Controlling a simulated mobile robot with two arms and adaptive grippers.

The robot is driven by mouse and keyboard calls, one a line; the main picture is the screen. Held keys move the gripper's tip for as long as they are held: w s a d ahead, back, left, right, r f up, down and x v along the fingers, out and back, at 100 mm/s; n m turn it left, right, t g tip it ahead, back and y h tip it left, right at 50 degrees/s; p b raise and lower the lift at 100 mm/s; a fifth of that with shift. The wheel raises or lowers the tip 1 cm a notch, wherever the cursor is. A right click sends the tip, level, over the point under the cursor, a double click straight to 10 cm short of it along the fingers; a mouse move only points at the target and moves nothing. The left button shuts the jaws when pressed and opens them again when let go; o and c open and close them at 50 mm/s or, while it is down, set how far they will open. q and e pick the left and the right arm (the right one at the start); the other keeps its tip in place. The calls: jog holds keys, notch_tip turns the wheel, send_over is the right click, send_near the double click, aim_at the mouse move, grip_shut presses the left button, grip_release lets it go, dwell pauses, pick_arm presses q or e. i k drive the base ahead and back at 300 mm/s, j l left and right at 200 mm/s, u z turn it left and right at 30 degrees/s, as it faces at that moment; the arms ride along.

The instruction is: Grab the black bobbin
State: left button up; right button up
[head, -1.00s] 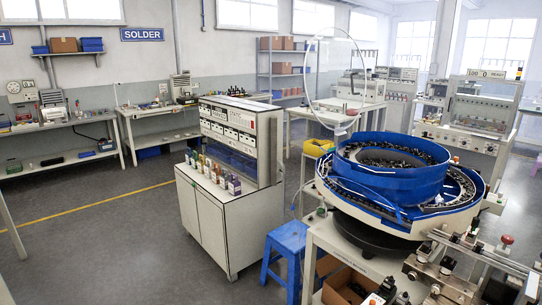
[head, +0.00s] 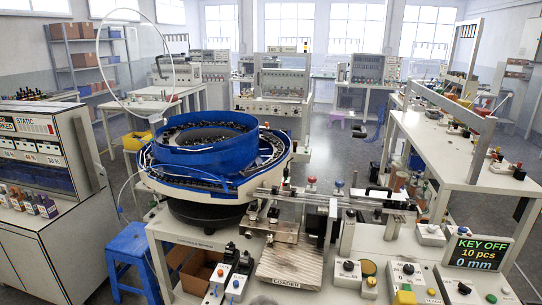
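I cannot pick out a black bobbin for sure. Small dark parts fill the track of the blue vibratory bowl (head: 205,150) at centre left, too small to tell apart. Small dark items also lie on the white workbench (head: 440,150) at the right, likewise too small to name. Neither of my grippers shows in the head view.
A loader machine (head: 290,262) with rails and knobs stands in front. A display (head: 478,253) reads KEY OFF, 10 pcs, 0 mm. A blue stool (head: 130,255) and a cabinet (head: 45,250) stand at the left. Grey floor (head: 335,160) shows between benches farther back.

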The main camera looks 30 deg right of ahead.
aim_at(253, 208)
jog(key=l+z, duration=0.7)
jog(key=l, duration=0.15)
jog(key=l+z, duration=0.35)
